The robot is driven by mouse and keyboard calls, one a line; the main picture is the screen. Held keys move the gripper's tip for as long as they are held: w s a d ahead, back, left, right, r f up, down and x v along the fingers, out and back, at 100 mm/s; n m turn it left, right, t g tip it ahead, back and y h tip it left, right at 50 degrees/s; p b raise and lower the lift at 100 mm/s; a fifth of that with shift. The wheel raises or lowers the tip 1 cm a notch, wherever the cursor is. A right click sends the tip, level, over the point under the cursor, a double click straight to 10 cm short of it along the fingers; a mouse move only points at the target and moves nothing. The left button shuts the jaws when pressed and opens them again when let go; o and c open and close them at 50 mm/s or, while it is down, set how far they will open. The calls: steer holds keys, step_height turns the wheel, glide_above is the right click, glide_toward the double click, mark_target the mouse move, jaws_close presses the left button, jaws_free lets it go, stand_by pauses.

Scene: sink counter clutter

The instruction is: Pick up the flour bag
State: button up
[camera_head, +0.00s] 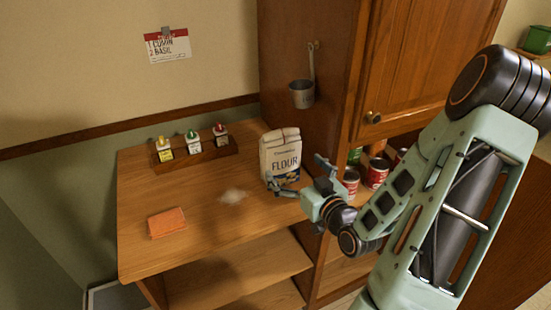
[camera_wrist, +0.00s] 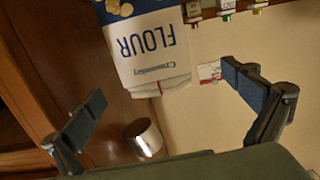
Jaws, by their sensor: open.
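The flour bag (camera_head: 281,157) stands upright on the wooden counter, against the side of the cabinet, in the head view. It is white with a folded top, dark FLOUR lettering and a blue lower part. My gripper (camera_head: 300,177) is open at the bag's right front, with one finger low in front of the bag and the other to its right. In the wrist view the flour bag (camera_wrist: 148,48) appears upside down, beyond and between the two spread fingers of my gripper (camera_wrist: 168,98). I cannot tell whether a finger touches it.
A wooden rack (camera_head: 196,150) with several bottles stands at the counter's back. An orange sponge (camera_head: 166,222) lies at the front left, and a white patch (camera_head: 233,197) lies mid-counter. A metal cup (camera_head: 302,94) hangs on the cabinet side. Red cans (camera_head: 377,173) stand right of my gripper.

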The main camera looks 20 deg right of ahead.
mark_target(286, 149)
steer(key=shift+m+t+h, duration=0.3)
steer(key=shift+t, duration=0.1)
steer(key=w, duration=0.3)
steer(key=w+d+r+p, duration=0.1)
steer(key=w, duration=0.1)
steer(key=w+p, duration=0.1)
steer(key=w, duration=0.3)
steer(key=shift+w+a+r+p, duration=0.1)
steer(key=shift+a+r+p, duration=0.1)
steer(key=shift+p, duration=0.2)
steer(key=shift+w+f, duration=0.15)
steer(key=shift+w, duration=0.35)
steer(key=c, duration=2)
steer(key=shift+c, duration=0.4)
steer(key=shift+w+r, duration=0.1)
steer(key=shift+r, duration=0.15)
